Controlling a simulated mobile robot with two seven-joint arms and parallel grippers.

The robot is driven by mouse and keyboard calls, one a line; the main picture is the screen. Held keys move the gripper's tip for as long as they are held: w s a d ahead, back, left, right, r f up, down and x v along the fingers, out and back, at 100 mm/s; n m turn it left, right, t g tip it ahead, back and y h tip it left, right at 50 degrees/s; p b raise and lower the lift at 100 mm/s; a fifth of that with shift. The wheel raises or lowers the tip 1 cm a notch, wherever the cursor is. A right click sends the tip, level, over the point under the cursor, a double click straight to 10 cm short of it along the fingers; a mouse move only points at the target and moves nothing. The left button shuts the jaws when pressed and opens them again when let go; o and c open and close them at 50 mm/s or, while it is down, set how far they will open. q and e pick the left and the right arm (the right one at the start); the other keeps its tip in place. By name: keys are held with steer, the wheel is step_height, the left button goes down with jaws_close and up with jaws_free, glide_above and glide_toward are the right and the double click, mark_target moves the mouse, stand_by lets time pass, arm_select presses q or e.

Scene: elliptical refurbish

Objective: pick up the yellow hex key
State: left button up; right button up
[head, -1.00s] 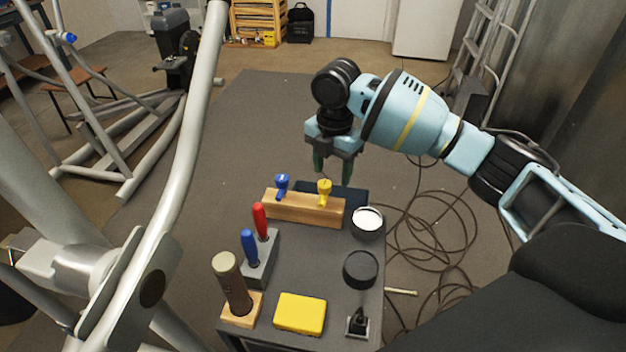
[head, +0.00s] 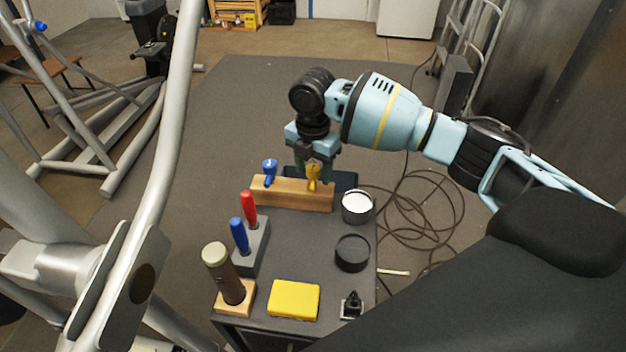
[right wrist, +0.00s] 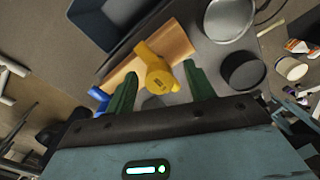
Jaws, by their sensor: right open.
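The yellow hex key (head: 312,175) stands upright in a wooden block (head: 290,195) at the far end of the dark table. A blue hex key (head: 269,170) stands in the same block to its left. My right gripper (head: 313,168) is open just above and behind the yellow hex key. In the right wrist view the yellow hex key (right wrist: 157,72) shows between and slightly beyond the two green fingers (right wrist: 160,88), with space at both sides. My left gripper is not in view.
On the table (head: 290,249) stand red and blue screwdrivers in a grey holder (head: 253,248), a brown-handled tool (head: 222,272), a yellow sponge-like block (head: 294,300) and two round containers (head: 357,207). A dark tray (head: 345,181) lies behind the wooden block. Grey tubing stands at left.

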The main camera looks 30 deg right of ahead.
step_height(320, 180, down, 2)
steer(key=shift+f, duration=0.1)
jaws_close()
stand_by(0.4)
step_height(320, 180, up, 10)
steer(key=shift+r, duration=0.1)
stand_by(0.4)
